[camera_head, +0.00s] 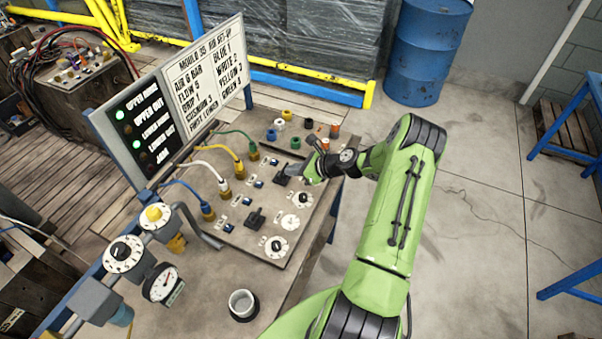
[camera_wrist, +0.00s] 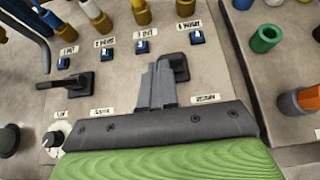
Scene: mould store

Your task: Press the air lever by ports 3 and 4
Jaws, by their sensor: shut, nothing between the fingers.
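The air lever by ports 3 and 4 (camera_wrist: 179,67) is a black block on the panel, near the yellow and green hose ports. In the wrist view my gripper (camera_wrist: 158,72) is shut and empty, its grey fingertips right at the lever's left side. They overlap part of the lever, so its handle is partly hidden and I cannot tell whether they touch. In the head view my gripper (camera_head: 292,171) is over this lever. The second black lever (camera_head: 256,217), by the blue and white hoses, stands apart; its handle points left in the wrist view (camera_wrist: 66,83).
Blue switches (camera_wrist: 197,38) line the panel behind the levers. White dials (camera_head: 290,222) sit at its front edge. Coloured caps (camera_head: 287,114) stand at the far right. The sign board (camera_head: 204,81) rises behind, with two green lamps lit. A cup (camera_head: 242,304) stands in front.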

